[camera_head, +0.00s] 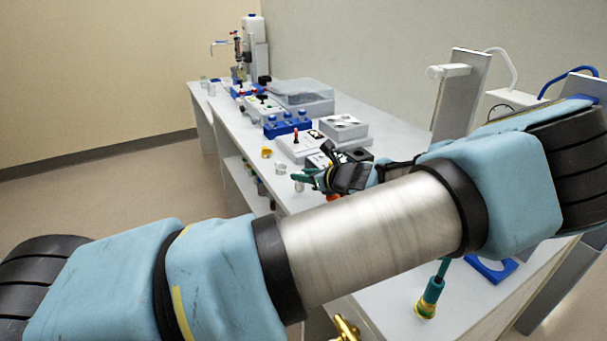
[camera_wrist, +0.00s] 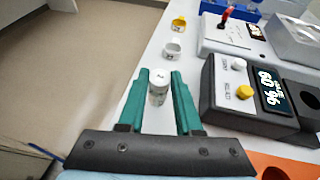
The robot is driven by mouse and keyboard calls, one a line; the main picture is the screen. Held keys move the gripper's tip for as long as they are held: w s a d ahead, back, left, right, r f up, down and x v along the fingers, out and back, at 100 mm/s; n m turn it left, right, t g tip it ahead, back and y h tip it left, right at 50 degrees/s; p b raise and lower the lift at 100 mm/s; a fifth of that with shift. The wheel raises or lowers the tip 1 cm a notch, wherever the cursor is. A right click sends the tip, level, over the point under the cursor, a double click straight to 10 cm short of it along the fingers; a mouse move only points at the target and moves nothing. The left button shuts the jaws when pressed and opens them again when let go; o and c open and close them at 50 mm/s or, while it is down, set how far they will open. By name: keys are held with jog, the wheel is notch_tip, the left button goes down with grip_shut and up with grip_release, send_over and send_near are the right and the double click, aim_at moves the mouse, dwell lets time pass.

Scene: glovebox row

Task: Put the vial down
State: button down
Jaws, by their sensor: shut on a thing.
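The vial (camera_wrist: 158,92) is small and clear, with a white marked cap, and shows in the wrist view. My gripper (camera_wrist: 159,76) has its two green fingers on either side of it and is shut on it. The vial looks upright over the white bench top (camera_wrist: 150,58); I cannot tell whether its base touches the bench. In the head view my gripper (camera_head: 306,180) is small and partly hidden behind my own arm.
A black device with a lit display (camera_wrist: 273,90) stands close right of my gripper. A blue rack (camera_head: 287,124) is farther back. The bench's left edge is near.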

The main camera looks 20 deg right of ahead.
jog(key=shift+f, duration=0.3)
jog(key=shift+f, duration=0.1)
jog(key=c, duration=0.6)
grip_release()
